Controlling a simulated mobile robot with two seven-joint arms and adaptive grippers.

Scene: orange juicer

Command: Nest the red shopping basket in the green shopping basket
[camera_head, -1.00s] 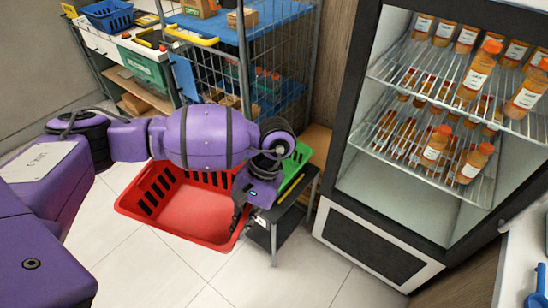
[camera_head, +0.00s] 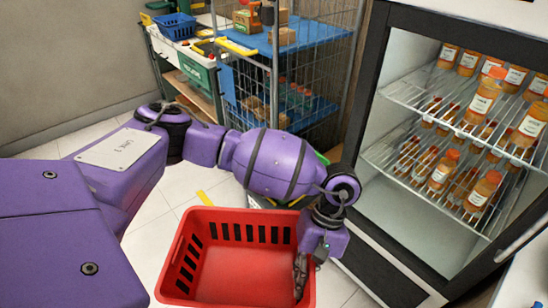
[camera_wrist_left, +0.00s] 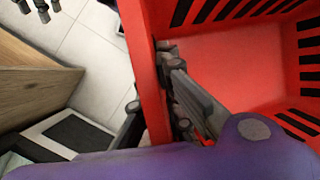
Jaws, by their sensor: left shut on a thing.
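The red shopping basket (camera_head: 245,268) is in the lower middle of the head view, held above the floor with its open top facing me. My left gripper (camera_head: 301,268) is shut on its right wall. In the left wrist view, the fingers (camera_wrist_left: 155,100) straddle the wall of the red basket (camera_wrist_left: 235,60), one inside and one outside. The green shopping basket (camera_head: 322,158) is almost wholly hidden behind my left arm; only a small green edge shows.
An open fridge (camera_head: 365,150) with bottles on wire shelves stands at the right. A wire cage cart (camera_head: 290,75) with blue shelves is at the back. A counter with a small blue basket (camera_head: 175,26) is at the back left.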

